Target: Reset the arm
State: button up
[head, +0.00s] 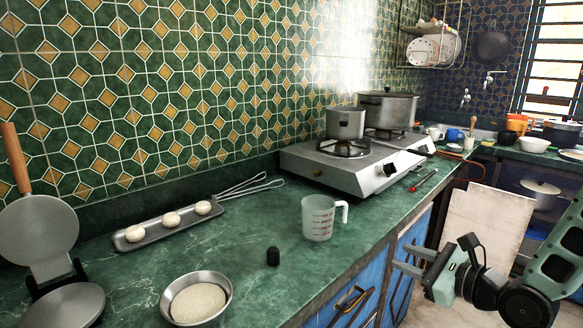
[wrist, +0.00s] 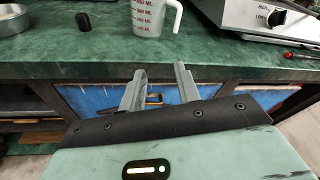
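My gripper (head: 408,261) is at the right in the head view, off the counter's front edge, beside the blue cabinet doors. In the wrist view my gripper (wrist: 160,85) shows two grey fingers spread apart with nothing between them. The gas hotplate (head: 345,168) stands on the green counter (head: 225,260), with a small pot (head: 345,123) and a larger pot (head: 388,108) on its burners. A black knob (head: 390,169) is on the hotplate's front.
A measuring cup (head: 318,217), a small black object (head: 273,256), a bowl of white grains (head: 198,300) and a tray with dough balls (head: 170,226) stand on the counter. A red-handled tool (head: 424,181) lies near the hotplate. Cabinet handles (head: 350,298) face my gripper.

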jog(key=s+a+r+n+g+h+p, duration=0.35)
jog(key=s+a+n+g, duration=0.4)
jog(key=n, duration=0.85)
jog(key=s+a+r+n+g+h+p, duration=0.1)
jog(key=s+r+n, duration=0.3)
jog(key=s+n, duration=0.4)
jog(key=s+a+r+n+g+h+p, duration=0.2)
jog(key=s+n, duration=0.6)
jog(key=s, duration=0.4)
notch_tip(320, 180, up, 3)
jog(key=shift+s+g+h+p, duration=0.2)
jog(key=shift+g+h+p, duration=0.35)
jog(key=shift+g+h, duration=0.55)
